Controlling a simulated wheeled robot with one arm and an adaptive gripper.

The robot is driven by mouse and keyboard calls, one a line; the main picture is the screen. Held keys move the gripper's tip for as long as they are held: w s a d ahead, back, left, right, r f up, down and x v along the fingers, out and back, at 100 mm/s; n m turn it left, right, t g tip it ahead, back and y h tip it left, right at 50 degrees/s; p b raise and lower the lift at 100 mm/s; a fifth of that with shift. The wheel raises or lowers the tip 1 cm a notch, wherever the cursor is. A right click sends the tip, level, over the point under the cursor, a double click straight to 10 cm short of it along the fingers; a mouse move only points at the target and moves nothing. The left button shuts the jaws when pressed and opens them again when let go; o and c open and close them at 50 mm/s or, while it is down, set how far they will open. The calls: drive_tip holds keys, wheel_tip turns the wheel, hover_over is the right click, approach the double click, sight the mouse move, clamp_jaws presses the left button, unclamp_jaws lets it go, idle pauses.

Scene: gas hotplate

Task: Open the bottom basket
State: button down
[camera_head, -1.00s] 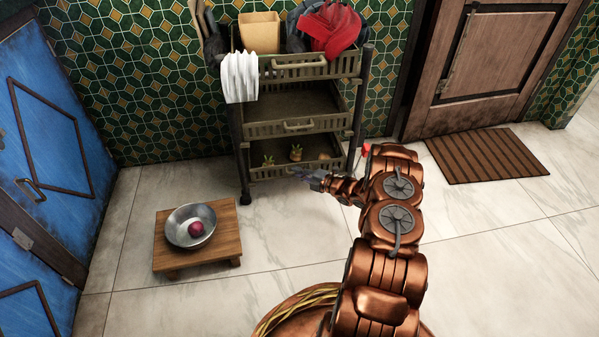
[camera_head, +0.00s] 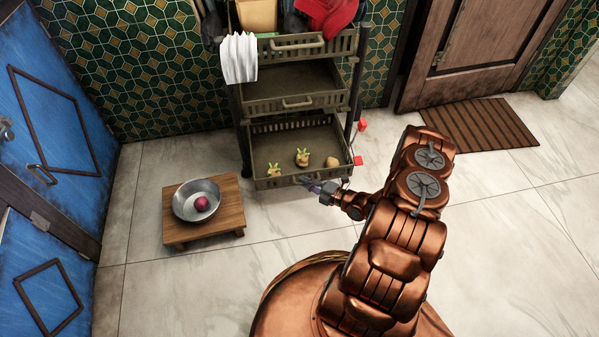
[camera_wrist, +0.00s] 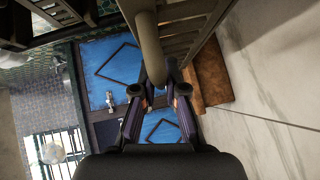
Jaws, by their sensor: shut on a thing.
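The bottom basket (camera_head: 262,149) is the lowest drawer of the dark rolling cart. It stands pulled out toward me, past the front of the baskets above it, and its inside shows. Several small vegetables lie in it, among them a sprouted one (camera_head: 303,157) and a round tan one (camera_head: 332,162). My gripper (camera_head: 313,185) is at the basket's front. In the wrist view my gripper (camera_wrist: 159,84) is shut on the basket's handle (camera_wrist: 151,48), a thick bar between the fingers. The fingertips partly hide the handle in the head view.
The middle basket (camera_head: 270,106) and top basket (camera_head: 290,45) are above. A striped mat (camera_head: 480,125) lies right. Floor in front is free.

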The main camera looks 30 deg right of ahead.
drive_tip(key=shift+s+a, duration=0.2)
drive_tip(key=shift+s, duration=0.25)
drive_tip(key=c, duration=1.2)
unclamp_jaws()
drive_tip(key=v, duration=1.2)
drive_tip(key=shift+d, duration=0.1)
